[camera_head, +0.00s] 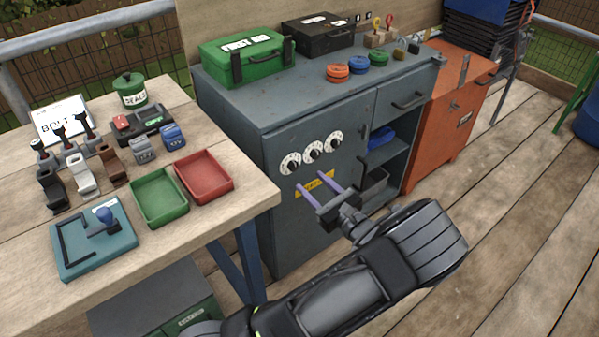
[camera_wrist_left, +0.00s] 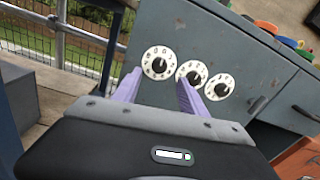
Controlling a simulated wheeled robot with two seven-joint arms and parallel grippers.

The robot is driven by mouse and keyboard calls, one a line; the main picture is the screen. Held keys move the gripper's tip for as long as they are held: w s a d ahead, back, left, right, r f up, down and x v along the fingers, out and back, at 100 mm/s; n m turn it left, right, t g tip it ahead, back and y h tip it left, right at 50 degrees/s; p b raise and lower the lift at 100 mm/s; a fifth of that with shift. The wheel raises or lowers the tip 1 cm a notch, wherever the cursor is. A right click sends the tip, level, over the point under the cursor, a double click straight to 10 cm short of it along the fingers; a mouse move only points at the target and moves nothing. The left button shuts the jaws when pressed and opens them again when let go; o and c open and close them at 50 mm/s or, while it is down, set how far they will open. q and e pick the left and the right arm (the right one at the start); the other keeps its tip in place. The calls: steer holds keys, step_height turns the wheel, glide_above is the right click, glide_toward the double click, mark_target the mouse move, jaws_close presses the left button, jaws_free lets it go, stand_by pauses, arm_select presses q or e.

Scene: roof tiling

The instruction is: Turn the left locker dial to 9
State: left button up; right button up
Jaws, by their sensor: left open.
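The grey locker (camera_head: 290,225) has three round white dials with black knobs in a rising row on its door. The left locker dial (camera_head: 291,164) is the lowest in the head view; it also shows in the left wrist view (camera_wrist_left: 159,62). The middle dial (camera_head: 313,152) and right dial (camera_head: 333,141) sit beside it. The dial numbers are too small to read surely. My left gripper (camera_head: 311,180) has its two purple fingers apart and empty, pointing at the door just below the dials. The fingers appear clear of the left dial. My right gripper is out of view.
A yellow label (camera_head: 325,181) is on the door, partly hidden by my fingers. A wooden workbench (camera_head: 255,194) with trays and small items stands left of the locker. A green first aid box (camera_head: 240,58) and black case (camera_head: 318,37) are on the locker top.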

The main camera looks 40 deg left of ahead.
mark_target(295, 168)
arm_select(q)
steer(key=x, duration=0.6)
steer(key=shift+a, duration=0.25)
jaws_close()
stand_by(0.3)
